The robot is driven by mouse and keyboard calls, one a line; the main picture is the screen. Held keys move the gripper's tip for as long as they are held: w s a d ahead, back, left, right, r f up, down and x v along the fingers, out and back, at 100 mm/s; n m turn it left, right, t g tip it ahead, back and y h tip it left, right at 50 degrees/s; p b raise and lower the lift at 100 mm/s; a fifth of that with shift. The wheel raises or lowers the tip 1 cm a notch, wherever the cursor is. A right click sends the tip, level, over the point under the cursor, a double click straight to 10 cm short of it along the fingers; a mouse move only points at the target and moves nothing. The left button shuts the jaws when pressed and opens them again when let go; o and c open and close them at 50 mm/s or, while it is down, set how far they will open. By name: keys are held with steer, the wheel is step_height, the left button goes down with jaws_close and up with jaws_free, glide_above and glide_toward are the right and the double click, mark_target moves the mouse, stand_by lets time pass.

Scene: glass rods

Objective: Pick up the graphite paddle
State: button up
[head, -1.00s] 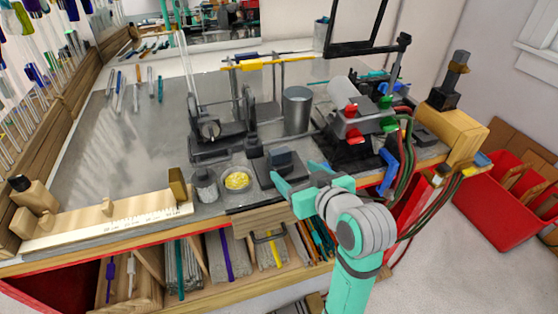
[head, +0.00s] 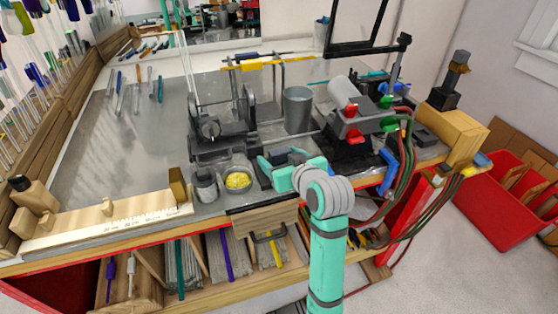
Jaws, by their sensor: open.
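Several slim tools lie on the grey worktop (head: 95,175) at the back left, in the head view. They include an orange-handled tool (head: 138,75), a light rod-like tool (head: 119,84) and a teal-grey tool (head: 160,88). I cannot tell which of them, if any, is the graphite paddle; they are small. My teal gripper (head: 274,163) is open over the front of the bench, just right of a bowl of yellow pieces (head: 237,181). It is well to the right of these tools and apart from them. I see nothing held in it.
A dark machine (head: 222,140) with rollers and a grey metal cup (head: 297,110) stand behind my gripper. A burner with red and green knobs (head: 352,120) and hoses is at the right. A wooden ruler block (head: 105,222) lines the front left edge. The left worktop is largely clear.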

steer(key=c, duration=1.3)
steer(key=shift+r, duration=0.2)
